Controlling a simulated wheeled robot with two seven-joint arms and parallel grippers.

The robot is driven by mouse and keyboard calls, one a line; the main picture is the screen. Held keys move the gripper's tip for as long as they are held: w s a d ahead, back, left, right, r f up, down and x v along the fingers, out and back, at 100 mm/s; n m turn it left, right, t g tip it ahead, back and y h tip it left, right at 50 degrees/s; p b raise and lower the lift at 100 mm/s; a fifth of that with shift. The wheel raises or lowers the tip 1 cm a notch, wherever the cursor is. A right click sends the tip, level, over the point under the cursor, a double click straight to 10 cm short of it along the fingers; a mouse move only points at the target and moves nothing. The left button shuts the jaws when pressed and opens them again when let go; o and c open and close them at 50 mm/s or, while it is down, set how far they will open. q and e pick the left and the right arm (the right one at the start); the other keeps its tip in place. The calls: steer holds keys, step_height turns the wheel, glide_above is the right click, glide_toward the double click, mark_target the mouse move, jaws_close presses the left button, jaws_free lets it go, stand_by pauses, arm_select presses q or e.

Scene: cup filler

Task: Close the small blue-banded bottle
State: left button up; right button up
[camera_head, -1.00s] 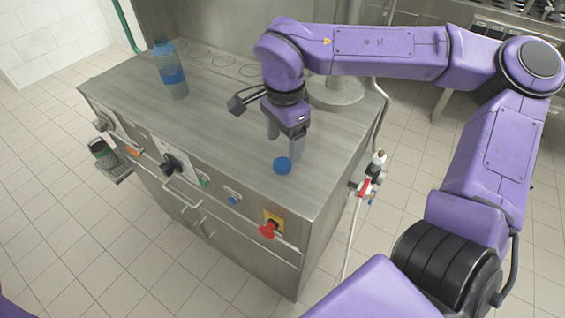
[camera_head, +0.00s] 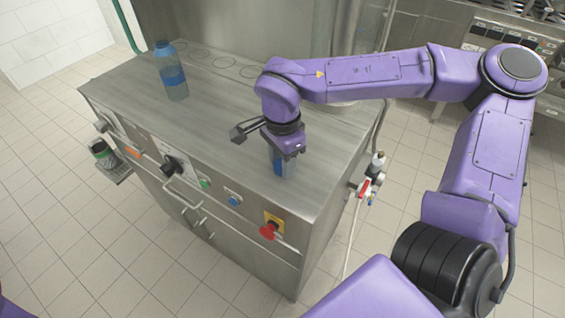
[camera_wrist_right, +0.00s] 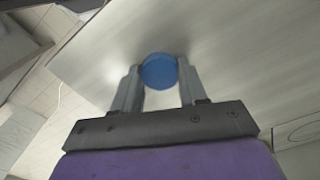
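The blue-banded bottle (camera_head: 171,72) stands upright near the back left of the steel counter. A round blue cap (camera_wrist_right: 159,71) is between the fingertips of my right gripper (camera_wrist_right: 160,82) in the right wrist view. In the head view the right gripper (camera_head: 283,165) points down at the counter, its fingers on either side of the cap and mostly hiding it. I cannot tell whether the fingers touch the cap. My left gripper is not in view.
The steel counter (camera_head: 130,90) has free room between the bottle and my right gripper. Its front carries knobs, handles and a red button (camera_head: 268,230). A valve with pipes (camera_head: 372,178) is at the right side.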

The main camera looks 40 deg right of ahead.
steer(key=shift+r, duration=0.15)
steer(key=shift+r, duration=0.35)
step_height(320, 180, up, 2)
steer(key=shift+r, duration=0.25)
steer(key=s+a+r+b, duration=0.1)
steer(key=s+a+r, duration=0.1)
steer(key=a+r, duration=0.1)
steer(key=s+a+r+b, duration=0.1)
steer(key=s+a+r, duration=0.1)
steer(key=a, duration=0.3)
steer(key=s+a+r+b, duration=0.1)
steer(key=a+r, duration=0.3)
steer(key=shift+s+a+r, duration=0.25)
steer(key=shift+s+a, duration=0.15)
